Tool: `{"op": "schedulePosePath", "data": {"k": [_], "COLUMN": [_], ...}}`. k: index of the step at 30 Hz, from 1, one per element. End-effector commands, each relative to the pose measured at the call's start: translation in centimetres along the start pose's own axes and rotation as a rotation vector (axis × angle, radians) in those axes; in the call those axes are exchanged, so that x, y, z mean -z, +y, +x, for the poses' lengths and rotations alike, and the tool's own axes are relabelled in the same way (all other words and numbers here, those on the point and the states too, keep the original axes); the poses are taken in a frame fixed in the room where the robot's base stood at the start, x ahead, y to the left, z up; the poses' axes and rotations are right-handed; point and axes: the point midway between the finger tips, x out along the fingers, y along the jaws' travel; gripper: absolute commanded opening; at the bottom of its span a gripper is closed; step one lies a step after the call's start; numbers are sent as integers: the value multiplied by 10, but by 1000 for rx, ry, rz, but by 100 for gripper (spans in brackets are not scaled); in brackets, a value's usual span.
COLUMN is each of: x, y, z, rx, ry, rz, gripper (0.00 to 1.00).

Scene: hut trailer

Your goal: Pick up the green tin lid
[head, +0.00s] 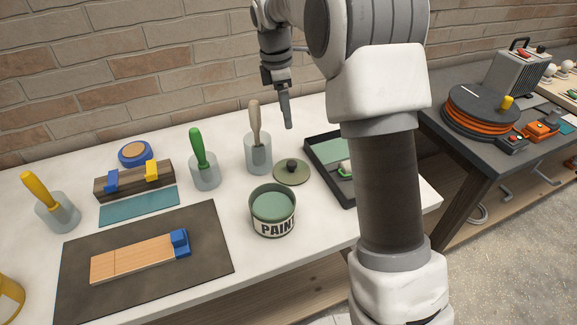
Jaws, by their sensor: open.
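The green tin lid (293,174) lies flat on the white table, an olive-green disc with a dark knob on top. It sits just behind and right of the open paint tin (272,213), which holds green paint and is labelled "PAIN…". My gripper (287,112) points down above and behind the lid, apart from it and empty. I see its fingers nearly edge-on, and it is open. My arm covers part of the table to the right of the lid.
A glass with a beige-handled tool (257,145) stands close left of the lid. A black paint tray (328,158) lies close right, partly behind my arm. A green-handled tool in a glass (203,165) and a dark mat (145,262) are further left. The brick wall (150,60) rises behind.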

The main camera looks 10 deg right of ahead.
Motion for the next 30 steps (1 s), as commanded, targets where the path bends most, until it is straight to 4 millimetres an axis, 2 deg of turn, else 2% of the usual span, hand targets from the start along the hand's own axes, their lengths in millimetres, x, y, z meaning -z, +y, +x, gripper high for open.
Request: {"op": "schedulePosePath", "data": {"k": [7, 19, 22, 30], "x": [2, 2, 2, 2], "y": [4, 4, 4, 6], "z": [27, 111, 122, 137], "rx": [11, 11, 9, 9], "ry": [-3, -2, -2, -3], "rz": [-31, -28, -28, -27], "gripper": [74, 74, 74, 74]}}
